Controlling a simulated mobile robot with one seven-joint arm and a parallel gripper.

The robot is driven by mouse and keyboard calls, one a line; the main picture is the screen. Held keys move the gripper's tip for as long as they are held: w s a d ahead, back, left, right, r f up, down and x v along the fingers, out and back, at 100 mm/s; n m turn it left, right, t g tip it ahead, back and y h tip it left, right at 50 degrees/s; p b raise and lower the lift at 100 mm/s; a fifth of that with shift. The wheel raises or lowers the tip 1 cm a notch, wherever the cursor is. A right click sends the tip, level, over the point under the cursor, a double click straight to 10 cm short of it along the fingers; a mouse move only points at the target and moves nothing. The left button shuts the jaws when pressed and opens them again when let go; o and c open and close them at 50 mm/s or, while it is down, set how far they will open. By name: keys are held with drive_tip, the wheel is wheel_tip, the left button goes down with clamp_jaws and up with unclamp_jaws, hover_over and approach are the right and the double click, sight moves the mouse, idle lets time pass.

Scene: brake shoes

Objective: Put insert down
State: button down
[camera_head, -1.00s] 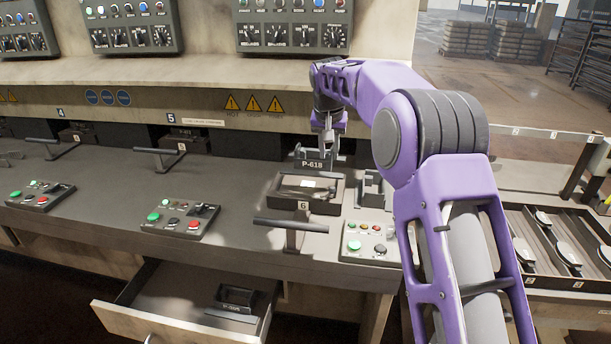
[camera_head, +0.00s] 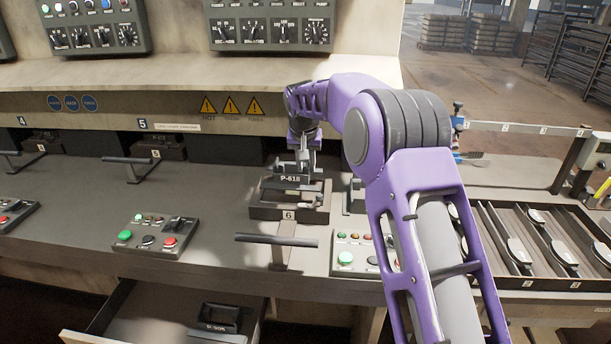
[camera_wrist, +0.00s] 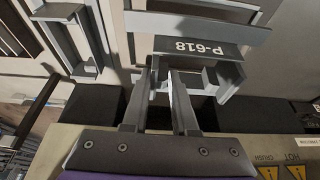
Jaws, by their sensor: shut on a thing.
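The insert (camera_head: 291,184) is a dark block with a plate that reads P-618. In the wrist view the insert (camera_wrist: 206,47) lies across the fingertips. My gripper (camera_head: 301,166) is shut on the insert and holds it upright over the grey tray-like fixture marked 6 (camera_head: 289,214). In the wrist view my gripper (camera_wrist: 165,85) has its two fingers close together at the insert's handle. In the head view the insert's lower part overlaps the fixture's back half; I cannot tell whether it touches.
A black handle (camera_head: 277,240) sticks out in front of the fixture. A control box (camera_head: 352,256) stands to its right. An open drawer (camera_head: 105,312) below holds another dark insert (camera_head: 220,318). A rack of brake shoes (camera_head: 530,245) is at the right.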

drive_tip(key=shift+f, duration=1.45)
drive_tip(key=shift+f, duration=0.1)
drive_tip(key=shift+f+b, duration=0.25)
drive_tip(key=shift+b, duration=0.05)
drive_tip(key=c, duration=0.7)
unclamp_jaws()
drive_tip(key=shift+r, duration=0.3)
drive_tip(key=v, duration=1.2)
drive_tip(key=shift+p, duration=0.35)
